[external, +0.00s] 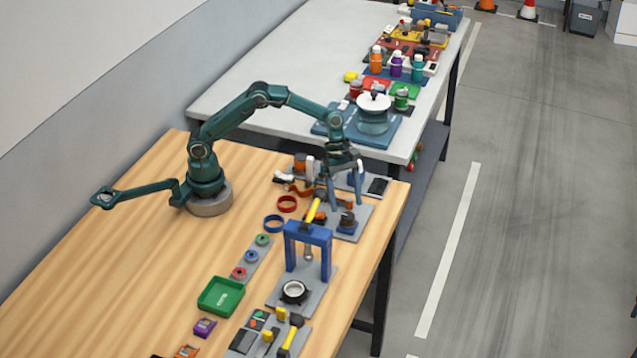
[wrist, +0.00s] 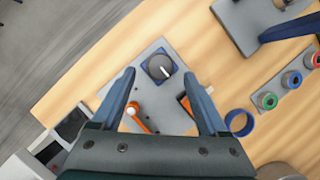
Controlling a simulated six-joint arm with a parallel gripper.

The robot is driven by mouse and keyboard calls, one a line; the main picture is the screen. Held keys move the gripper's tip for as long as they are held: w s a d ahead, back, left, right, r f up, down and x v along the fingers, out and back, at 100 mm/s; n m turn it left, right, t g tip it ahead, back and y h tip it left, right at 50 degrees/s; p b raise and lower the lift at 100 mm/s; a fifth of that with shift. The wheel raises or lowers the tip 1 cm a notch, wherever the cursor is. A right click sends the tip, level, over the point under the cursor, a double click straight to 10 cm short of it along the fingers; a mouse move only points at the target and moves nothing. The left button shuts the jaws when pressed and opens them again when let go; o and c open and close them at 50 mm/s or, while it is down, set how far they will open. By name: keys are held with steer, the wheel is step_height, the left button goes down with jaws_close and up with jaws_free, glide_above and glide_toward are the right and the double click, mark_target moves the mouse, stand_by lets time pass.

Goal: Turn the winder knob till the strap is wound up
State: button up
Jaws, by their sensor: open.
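The winder knob (wrist: 159,67) is dark and round with a white pointer line, on a blue square base on a grey plate (wrist: 150,90). It also shows in the external view (external: 347,219), under my gripper. My gripper (wrist: 159,72) is open and empty; its two blue fingers point toward the knob, one on each side of it in the wrist view. In the external view my gripper (external: 342,193) hangs above the plate, apart from the knob. An orange strip (wrist: 138,118) with a white round end and another orange piece (wrist: 184,103) lie nearby; which is the strap I cannot tell.
A blue frame (external: 308,236) with a yellow handle stands in front of the winder plate. A green tray (external: 220,296) lies nearer. The wooden table is clear around my base.

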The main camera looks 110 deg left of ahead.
mark_target(348, 215)
steer(key=shift+x, duration=1.8)
jaws_close()
steer(key=shift+m, duration=0.3)
steer(key=shift+w+m+g+h, duration=0.1)
steer(key=shift+m+g+h, duration=0.3)
steer(key=shift+m, duration=0.8)
steer(key=shift+m+g+h, duration=0.2)
steer(key=shift+m+g, duration=0.3)
steer(key=shift+m, duration=0.7)
steer(key=shift+m, duration=0.4)
